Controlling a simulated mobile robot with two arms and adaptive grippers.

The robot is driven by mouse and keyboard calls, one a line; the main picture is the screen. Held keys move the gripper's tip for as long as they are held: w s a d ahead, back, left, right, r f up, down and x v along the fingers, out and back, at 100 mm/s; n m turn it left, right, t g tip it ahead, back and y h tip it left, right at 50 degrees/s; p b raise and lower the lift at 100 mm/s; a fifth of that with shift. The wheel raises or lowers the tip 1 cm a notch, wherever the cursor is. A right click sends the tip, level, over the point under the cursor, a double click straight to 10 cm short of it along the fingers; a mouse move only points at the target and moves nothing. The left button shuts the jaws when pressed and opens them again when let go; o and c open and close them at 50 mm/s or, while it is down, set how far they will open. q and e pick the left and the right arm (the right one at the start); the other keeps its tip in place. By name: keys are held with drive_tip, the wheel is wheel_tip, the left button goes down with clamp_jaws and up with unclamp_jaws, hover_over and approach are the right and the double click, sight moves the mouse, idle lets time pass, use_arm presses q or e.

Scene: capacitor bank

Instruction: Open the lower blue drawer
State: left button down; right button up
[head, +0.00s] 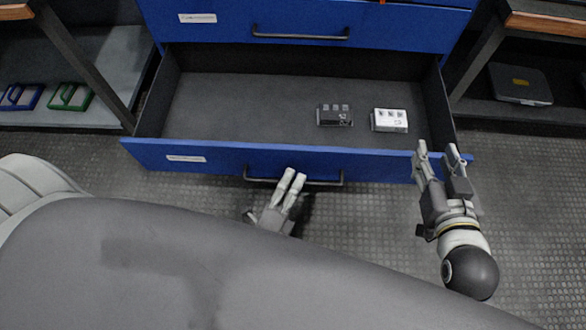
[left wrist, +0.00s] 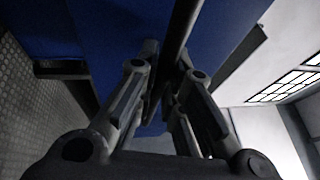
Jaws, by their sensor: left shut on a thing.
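The lower blue drawer (head: 375,164) is pulled well out from the cabinet in the head view, with its dark grey interior (head: 245,105) showing. Its dark bar handle (head: 326,183) runs along the front face. My left gripper (head: 290,177) is shut on this handle, near its middle. In the left wrist view the handle (left wrist: 181,35) passes between the two fingers, with the blue drawer front behind it. My right gripper (head: 437,150) is open and empty, at the right end of the drawer front; I cannot tell whether it touches it.
A black box (head: 334,115) and a white box (head: 389,120) lie in the drawer. Another blue drawer (head: 390,27) above is closed. Shelves flank the cabinet, with blue and green framed items (head: 70,97) at left and a grey case (head: 520,84) at right. Bare floor shows in front.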

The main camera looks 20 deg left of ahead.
use_arm(q)
drive_tip(key=shift+s, duration=0.2)
drive_tip(key=c, duration=1.8)
unclamp_jaws()
drive_tip(key=v, duration=1.2)
drive_tip(key=shift+f, duration=0.1)
